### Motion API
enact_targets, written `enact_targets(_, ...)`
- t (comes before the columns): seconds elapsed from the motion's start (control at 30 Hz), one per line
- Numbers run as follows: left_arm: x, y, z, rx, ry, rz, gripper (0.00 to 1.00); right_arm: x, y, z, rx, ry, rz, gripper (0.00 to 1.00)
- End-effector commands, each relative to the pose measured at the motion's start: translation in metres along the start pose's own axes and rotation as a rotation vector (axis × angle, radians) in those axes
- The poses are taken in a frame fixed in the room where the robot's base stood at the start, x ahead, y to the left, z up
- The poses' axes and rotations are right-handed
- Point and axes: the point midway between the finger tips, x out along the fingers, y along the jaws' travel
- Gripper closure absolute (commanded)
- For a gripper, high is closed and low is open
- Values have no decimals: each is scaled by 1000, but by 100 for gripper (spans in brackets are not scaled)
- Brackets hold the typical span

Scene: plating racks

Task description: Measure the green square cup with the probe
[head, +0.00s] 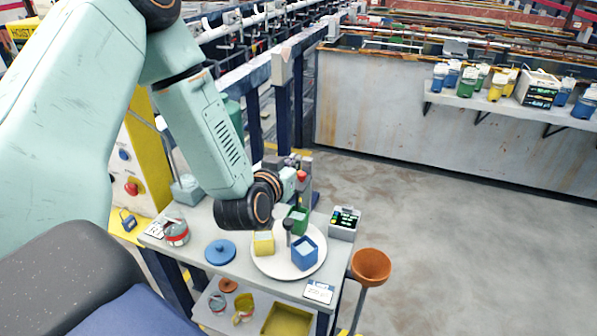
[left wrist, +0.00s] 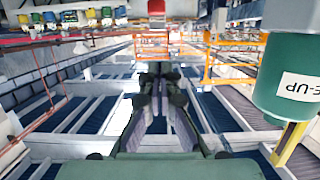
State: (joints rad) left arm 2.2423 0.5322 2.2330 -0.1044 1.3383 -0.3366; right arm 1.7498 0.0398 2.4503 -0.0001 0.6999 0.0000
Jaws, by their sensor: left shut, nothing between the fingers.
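The green square cup (head: 298,216) stands on a round white plate (head: 282,273) on the table, behind a blue square cup (head: 305,254) and beside a yellow one (head: 263,243). A dark upright piece with a knobbed top (head: 288,226) shows among the cups; I cannot tell if it is the probe. A small meter box (head: 345,222) with a lit display stands right of the plate. My left gripper (left wrist: 156,70) is shut and empty in the left wrist view, pointing away over the rails. In the head view its wrist hangs above the table behind the yellow cup. My right gripper is out of view.
On the table are a blue lid (head: 220,252), a red-and-grey can (head: 176,232) and a white card (head: 319,291). A large green tank (left wrist: 290,75) is near at right in the wrist view. Open floor lies to the right.

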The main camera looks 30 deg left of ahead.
Motion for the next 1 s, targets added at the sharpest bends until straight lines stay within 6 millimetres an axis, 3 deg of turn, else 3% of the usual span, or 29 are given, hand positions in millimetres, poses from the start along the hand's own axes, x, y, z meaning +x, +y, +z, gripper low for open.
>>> enact_targets(0.2, 35, 2, 4, 4, -2, 2, 100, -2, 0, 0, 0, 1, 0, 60)
enact_targets(0.53, 42, 3, 35, 1, -1, 3, 100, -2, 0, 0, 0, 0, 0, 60)
enact_targets(1.0, 43, 3, 38, 0, 1, 2, 100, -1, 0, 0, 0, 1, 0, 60)
